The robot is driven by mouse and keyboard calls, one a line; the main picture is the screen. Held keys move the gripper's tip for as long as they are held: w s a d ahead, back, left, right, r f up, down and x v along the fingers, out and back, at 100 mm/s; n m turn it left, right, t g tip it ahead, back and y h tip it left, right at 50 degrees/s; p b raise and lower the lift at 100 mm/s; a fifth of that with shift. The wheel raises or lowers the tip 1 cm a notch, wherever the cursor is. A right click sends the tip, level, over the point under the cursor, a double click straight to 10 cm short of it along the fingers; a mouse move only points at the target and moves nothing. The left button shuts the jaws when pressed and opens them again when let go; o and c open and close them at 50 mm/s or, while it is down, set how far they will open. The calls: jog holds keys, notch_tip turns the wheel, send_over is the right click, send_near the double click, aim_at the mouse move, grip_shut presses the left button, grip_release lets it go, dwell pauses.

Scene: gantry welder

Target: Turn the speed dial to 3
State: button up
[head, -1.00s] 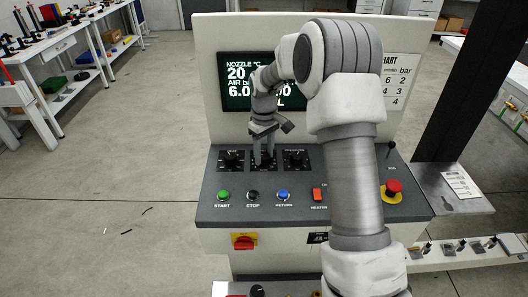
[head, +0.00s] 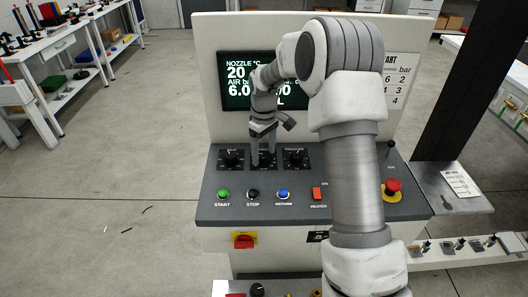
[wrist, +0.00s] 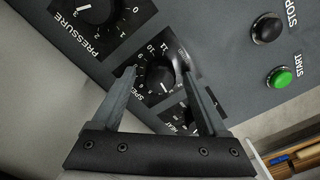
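The speed dial (wrist: 158,72) is a round black knob on a black scale plate with white numbers, in the middle of the wrist view. Its pointer setting is not clear to me. My gripper (wrist: 157,78) is open, with one finger on each side of the knob. I cannot tell whether either finger touches it. In the head view, my gripper (head: 263,160) reaches down over the middle of three dials and largely hides the speed dial.
The pressure dial (wrist: 98,10) and heat dial (head: 230,157) flank the speed dial closely. Below them are the green start button (head: 223,194), black stop button (head: 253,194), a blue button (head: 283,194) and an orange heater switch (head: 317,194). A red emergency button (head: 393,187) is at right.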

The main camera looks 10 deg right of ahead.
aim_at(264, 154)
notch_tip(264, 154, up, 17)
jog(key=p, duration=0.1)
jog(key=shift+r, duration=0.2)
dwell(0.4)
jog(key=shift+s, duration=0.1)
jog(key=s+r+m+t, duration=0.15)
jog(key=s+r, duration=0.25)
jog(key=s, duration=0.4)
jog(key=s+r+m+t, duration=0.1)
jog(key=s+r+m, duration=0.1)
jog(key=s+r, duration=0.45)
jog(key=s+f+m+t, duration=0.1)
jog(key=s+f+m, duration=0.1)
jog(key=s, duration=0.7)
jog(key=s+f+m+t, duration=0.1)
jog(key=s+f, duration=0.3)
jog(key=s, duration=0.4)
jog(key=shift+s+f+m+t, duration=0.3)
jog(key=shift+s+m+t, duration=0.1)
jog(key=shift+t, duration=0.15)
